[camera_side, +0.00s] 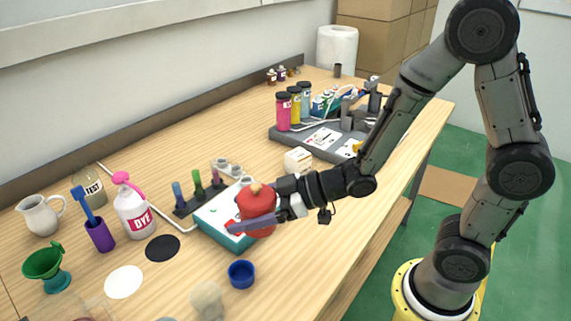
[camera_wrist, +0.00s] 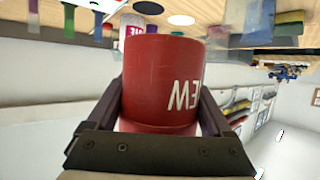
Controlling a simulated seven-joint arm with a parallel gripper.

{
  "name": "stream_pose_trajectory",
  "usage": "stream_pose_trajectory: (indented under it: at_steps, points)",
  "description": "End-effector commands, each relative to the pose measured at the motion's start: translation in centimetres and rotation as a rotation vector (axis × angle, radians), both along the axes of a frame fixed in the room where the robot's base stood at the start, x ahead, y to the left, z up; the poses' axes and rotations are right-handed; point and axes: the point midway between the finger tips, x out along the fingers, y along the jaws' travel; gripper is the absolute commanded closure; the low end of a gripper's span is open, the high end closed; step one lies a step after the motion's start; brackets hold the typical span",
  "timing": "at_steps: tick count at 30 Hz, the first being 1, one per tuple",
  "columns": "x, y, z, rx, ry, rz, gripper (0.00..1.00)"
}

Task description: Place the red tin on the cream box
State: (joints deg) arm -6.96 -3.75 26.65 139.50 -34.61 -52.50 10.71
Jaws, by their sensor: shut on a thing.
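My gripper (camera_side: 262,214) is shut on the red tin (camera_side: 256,201), a round tin with a light knob on top. It holds the tin over or in front of a white-topped teal box; the side view does not show clearly whether they touch. In the wrist view the tin (camera_wrist: 165,75) fills the middle between both fingers of my gripper (camera_wrist: 160,100), with white letters on its side. The small cream box (camera_side: 298,160) stands on the table behind and to the right of the tin, apart from it.
The teal box (camera_side: 218,228) lies below the tin, with a rack of coloured vials (camera_side: 197,193) behind it. A blue cup (camera_side: 241,274) stands in front. A dark tray (camera_side: 290,134) with bottles lies farther back. A pink-topped DYE bottle (camera_side: 134,215) stands left.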

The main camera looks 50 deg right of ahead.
Motion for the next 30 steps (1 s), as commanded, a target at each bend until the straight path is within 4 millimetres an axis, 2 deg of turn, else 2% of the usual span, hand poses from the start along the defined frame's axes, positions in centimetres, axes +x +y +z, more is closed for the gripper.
stream_pose_trajectory:
  at_steps: [5, 9, 15, 18, 21, 24, 27, 30]
  points:
    - [2.2, -5.8, 1.5, 0.0, -0.006, -0.154, 1.0]
    - [3.4, -11.6, 3.0, 0.0, -0.009, -0.303, 1.0]
    - [3.4, -20.1, 5.2, -0.001, -0.007, -0.51, 1.0]
    - [2.8, -23.7, 6.2, -0.001, -0.007, -0.593, 1.0]
    - [2.1, -26.4, 6.9, -0.002, -0.005, -0.661, 1.0]
    - [1.5, -28.3, 7.3, 0.0, -0.004, -0.709, 1.0]
    - [1.1, -29.3, 7.4, 0.0, -0.001, -0.736, 1.0]
    - [1.7, -29.9, 7.0, 0.001, -0.001, -0.744, 1.0]
